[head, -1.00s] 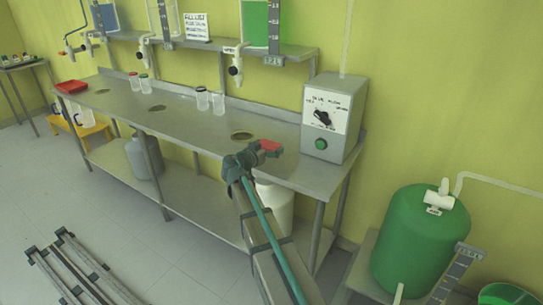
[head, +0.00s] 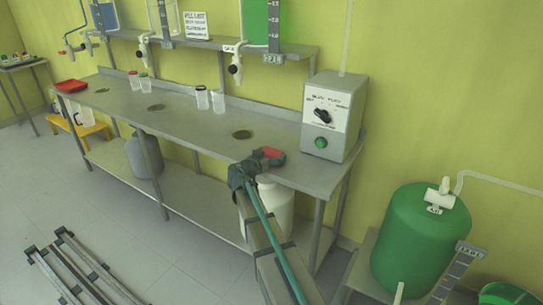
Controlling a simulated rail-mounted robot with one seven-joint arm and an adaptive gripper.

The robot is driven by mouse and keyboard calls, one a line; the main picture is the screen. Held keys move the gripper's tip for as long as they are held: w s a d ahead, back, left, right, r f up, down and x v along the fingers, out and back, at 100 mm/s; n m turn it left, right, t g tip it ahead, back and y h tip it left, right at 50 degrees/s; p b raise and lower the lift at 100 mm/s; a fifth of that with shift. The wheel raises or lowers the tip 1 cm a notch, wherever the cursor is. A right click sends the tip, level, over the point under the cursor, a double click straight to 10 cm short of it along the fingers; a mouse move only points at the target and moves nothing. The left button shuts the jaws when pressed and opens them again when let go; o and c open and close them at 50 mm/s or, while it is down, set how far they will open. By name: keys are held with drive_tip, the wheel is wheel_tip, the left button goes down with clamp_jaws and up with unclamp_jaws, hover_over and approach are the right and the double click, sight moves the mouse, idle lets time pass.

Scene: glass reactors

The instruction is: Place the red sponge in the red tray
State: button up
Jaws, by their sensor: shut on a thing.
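The red sponge (head: 272,154) is at the right front part of the steel bench, in the jaws of my gripper (head: 265,158). My gripper is shut on it; the dark fingers cover part of the sponge. I cannot tell whether the sponge touches the bench top or is held just above it. The red tray (head: 71,86) lies on the far left end of the same bench, well away from my gripper. It looks shallow, and I cannot make out anything inside it.
The steel bench (head: 185,112) has round drain holes and several lidded bottles (head: 203,98) along its back. A grey control box (head: 332,117) stands at its right end. A shelf (head: 215,44) with taps hangs above. A green barrel (head: 418,240) stands at the right.

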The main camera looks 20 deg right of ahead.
drive_tip(key=shift+f, duration=0.2)
drive_tip(key=o, duration=0.8)
drive_tip(key=shift+r+p, duration=0.3)
drive_tip(key=shift+p, duration=0.95)
